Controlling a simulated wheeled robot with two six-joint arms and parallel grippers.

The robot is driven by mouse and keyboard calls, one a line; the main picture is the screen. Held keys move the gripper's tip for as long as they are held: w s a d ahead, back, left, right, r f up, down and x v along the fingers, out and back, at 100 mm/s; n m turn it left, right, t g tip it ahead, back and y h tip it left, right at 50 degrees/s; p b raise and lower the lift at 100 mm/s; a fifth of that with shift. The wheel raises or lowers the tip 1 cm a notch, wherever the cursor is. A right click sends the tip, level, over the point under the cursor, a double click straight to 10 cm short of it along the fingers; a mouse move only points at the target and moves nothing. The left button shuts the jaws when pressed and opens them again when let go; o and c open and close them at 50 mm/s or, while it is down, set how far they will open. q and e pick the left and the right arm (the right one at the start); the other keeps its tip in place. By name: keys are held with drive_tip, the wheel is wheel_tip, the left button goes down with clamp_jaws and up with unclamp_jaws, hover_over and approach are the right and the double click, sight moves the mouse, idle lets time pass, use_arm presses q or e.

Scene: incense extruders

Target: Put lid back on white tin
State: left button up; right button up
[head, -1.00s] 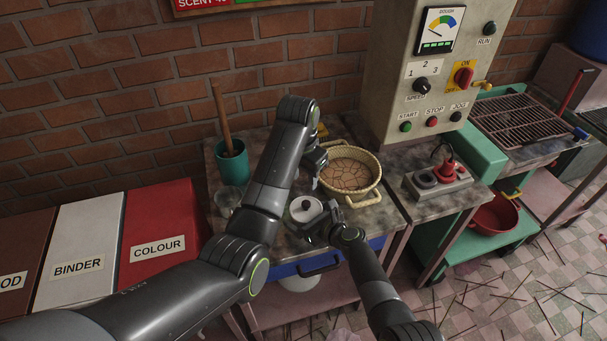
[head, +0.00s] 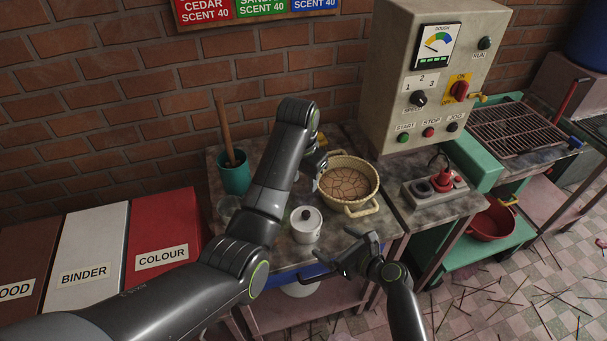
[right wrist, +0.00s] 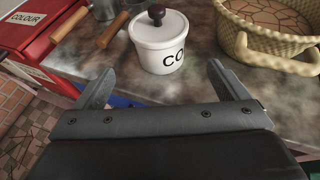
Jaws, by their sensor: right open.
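The white tin (head: 306,230) stands upright on the worktop, and the right wrist view shows it (right wrist: 162,55) with black lettering. Its white lid (head: 306,216) with a dark knob lies on top; in the right wrist view the lid (right wrist: 160,26) looks level and seated on the rim. My right gripper (head: 343,246) is open and empty, in front and to the right of the tin, apart from it; its two spread fingers show in the right wrist view (right wrist: 163,80). My left gripper (head: 317,160) is behind the tin near the basket, its fingers partly hidden by my arm.
A woven basket (head: 372,207) with a cracked brown filling is right of the tin. A teal pot (head: 235,178) with a wooden handle and a clear glass (head: 228,208) are left. Wooden handles (right wrist: 112,30) lie beside the tin. The machine (head: 400,100) stands behind right.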

drive_tip(key=shift+v, duration=2.05)
